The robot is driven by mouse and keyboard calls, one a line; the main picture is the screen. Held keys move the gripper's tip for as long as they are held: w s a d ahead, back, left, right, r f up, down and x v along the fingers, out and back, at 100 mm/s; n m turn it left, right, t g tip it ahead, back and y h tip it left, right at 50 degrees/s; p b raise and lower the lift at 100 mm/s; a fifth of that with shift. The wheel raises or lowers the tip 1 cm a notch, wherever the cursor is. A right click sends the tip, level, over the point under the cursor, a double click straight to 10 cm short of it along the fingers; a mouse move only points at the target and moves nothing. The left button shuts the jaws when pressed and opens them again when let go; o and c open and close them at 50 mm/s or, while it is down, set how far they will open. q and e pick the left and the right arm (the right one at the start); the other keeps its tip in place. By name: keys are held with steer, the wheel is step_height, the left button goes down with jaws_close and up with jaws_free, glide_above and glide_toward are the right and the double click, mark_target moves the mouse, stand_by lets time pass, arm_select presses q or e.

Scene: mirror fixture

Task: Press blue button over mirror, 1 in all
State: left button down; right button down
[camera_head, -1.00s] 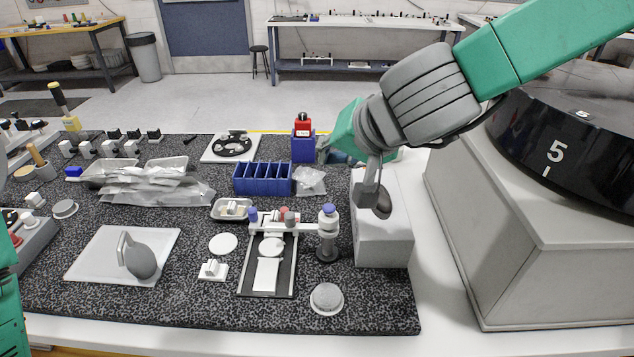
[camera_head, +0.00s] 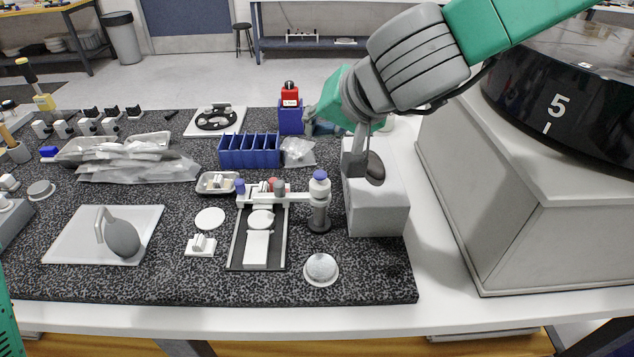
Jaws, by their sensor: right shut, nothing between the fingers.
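The mirror fixture (camera_head: 258,240) stands in the middle of the speckled slab, with a dark frame holding pale round and rectangular pieces. A white crossbar spans its back. A blue button (camera_head: 320,175) tops the upright post at the bar's right end, and another blue cap (camera_head: 240,186) sits at its left end. Which one lies over the mirror is not clear. My left gripper is out of view.
The pale grey box (camera_head: 376,215) stands right of the fixture, with a large black dial (camera_head: 560,100) on a grey housing beyond it. A white dome (camera_head: 321,268) lies in front. A blue divided bin (camera_head: 249,152) is behind. The slab's front right is mostly clear.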

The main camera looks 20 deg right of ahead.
mark_target(322, 173)
steer(key=f+b, duration=0.2)
steer(key=f, duration=0.1)
steer(key=f+b, duration=0.1)
steer(key=f, duration=0.1)
steer(key=shift+w+d+b, duration=0.15)
steer(key=shift+d+b, duration=0.25)
steer(key=shift+d+f, duration=0.1)
steer(key=shift+f, duration=0.35)
steer(key=shift+a, duration=0.35)
steer(key=shift+d, duration=0.3)
steer(key=shift+a, duration=0.2)
steer(key=shift+d+f, duration=0.15)
steer(key=shift+f, duration=0.2)
